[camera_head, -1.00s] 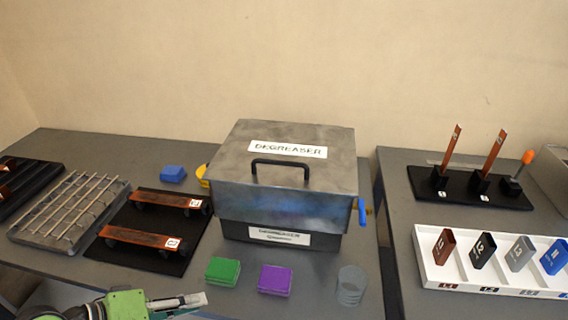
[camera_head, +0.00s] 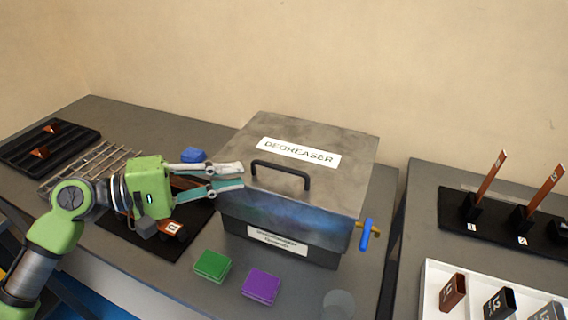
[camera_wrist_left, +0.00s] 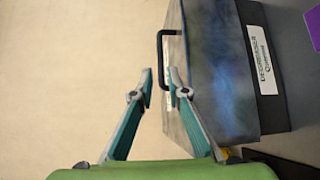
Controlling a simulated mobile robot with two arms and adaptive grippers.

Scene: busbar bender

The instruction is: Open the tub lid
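The degreaser tub (camera_head: 290,200) is a grey metal box on the table. Its lid (camera_head: 340,180) is closed and carries a "DEGREASER" label and a black bar handle (camera_head: 281,172). My left gripper (camera_head: 243,177) is level with the lid's left side, its fingers pointing at the handle, open and empty. In the left wrist view the open fingers (camera_wrist_left: 160,82) point toward the handle (camera_wrist_left: 162,55), which lies just beyond the tips. The handle appears apart from both fingers. My right gripper is in neither view.
A green block (camera_head: 212,266) and a purple block (camera_head: 260,286) lie in front of the tub. A blue lever (camera_head: 366,236) sticks out at the tub's right side. A rod rack (camera_head: 85,170) and a blue sponge-like block (camera_head: 193,155) are at the left.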

